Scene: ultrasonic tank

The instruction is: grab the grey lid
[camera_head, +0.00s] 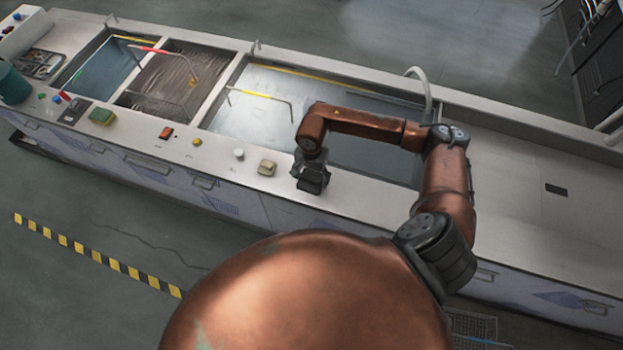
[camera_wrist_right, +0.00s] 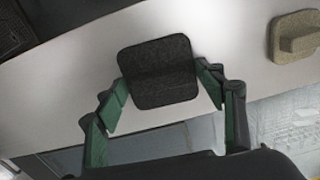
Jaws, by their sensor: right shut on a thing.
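The grey lid, a dark square with rounded corners and a ridge across its middle, shows large in the right wrist view (camera_wrist_right: 158,68). In the head view it is a small dark shape (camera_head: 312,186) at the front ledge of the tank counter. My right gripper (camera_head: 311,172) is over it, pointing down. In the wrist view its green-padded fingers (camera_wrist_right: 164,84) are on either side of the lid, shut on it. I cannot tell whether the lid is lifted off the ledge. My left gripper is in neither view.
A beige lid (camera_head: 267,167) lies on the ledge just left of my gripper, also in the wrist view (camera_wrist_right: 293,40). A white knob (camera_head: 239,153) and other small items line the ledge further left. The open tank (camera_head: 262,112) lies behind.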

